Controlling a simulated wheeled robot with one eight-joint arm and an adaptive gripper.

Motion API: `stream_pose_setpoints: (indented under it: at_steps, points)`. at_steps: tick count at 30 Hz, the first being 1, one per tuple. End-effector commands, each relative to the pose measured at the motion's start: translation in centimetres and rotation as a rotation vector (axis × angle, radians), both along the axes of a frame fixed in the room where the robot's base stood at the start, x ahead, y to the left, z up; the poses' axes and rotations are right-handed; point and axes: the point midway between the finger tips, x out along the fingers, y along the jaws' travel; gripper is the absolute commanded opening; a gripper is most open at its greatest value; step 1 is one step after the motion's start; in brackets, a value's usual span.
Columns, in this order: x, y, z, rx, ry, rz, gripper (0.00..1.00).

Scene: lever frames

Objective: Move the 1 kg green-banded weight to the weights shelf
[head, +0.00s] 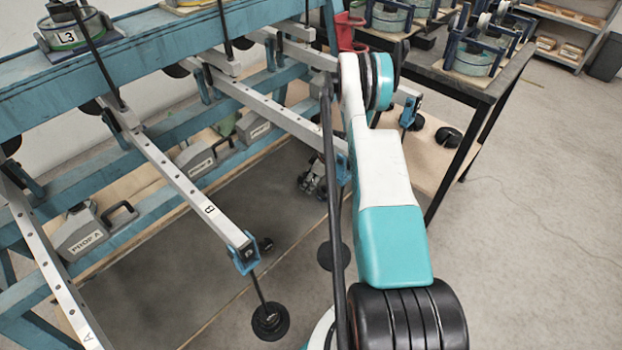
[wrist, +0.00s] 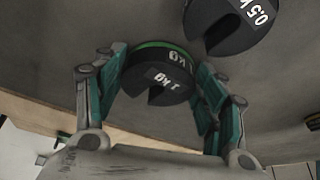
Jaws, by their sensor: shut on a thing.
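The green-banded weight (wrist: 158,75) is a black slotted disc marked 1 kg, with a green stripe along its edge. It is in the wrist view between the two teal-and-grey fingers of my gripper (wrist: 160,68), which is shut on it. The weight is hard to make out in the head view, where my arm (head: 390,190) covers much of the middle. A low wooden shelf (head: 432,172) under the dark table carries black round weights (head: 448,136). I see no label that confirms it as the weights shelf.
A black 0.5 kg weight (wrist: 240,28) is close to the held one. Lever B (head: 185,180) juts from the blue frame (head: 150,62), with black discs (head: 270,320) hanging from its end. A black table leg (head: 455,165) stands at the right. Open floor (head: 550,190) lies beyond.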

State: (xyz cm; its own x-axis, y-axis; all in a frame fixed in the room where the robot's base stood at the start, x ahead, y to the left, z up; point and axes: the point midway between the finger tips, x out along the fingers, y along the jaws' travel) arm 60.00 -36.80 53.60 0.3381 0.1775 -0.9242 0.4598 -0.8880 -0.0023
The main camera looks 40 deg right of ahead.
Motion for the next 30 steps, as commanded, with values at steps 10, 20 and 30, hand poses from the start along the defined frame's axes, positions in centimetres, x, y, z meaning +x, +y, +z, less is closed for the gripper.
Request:
stream_pose_setpoints:
  at_steps: [10, 20, 30]
  points:
    - [0.0, 0.0, -0.2, 0.0, 0.0, 0.0, 0.85]
    - [0.0, 0.0, 0.0, 0.0, 0.0, 0.0, 0.85]
    - [-1.7, -1.0, 5.1, 0.0, 0.0, -0.002, 0.85]
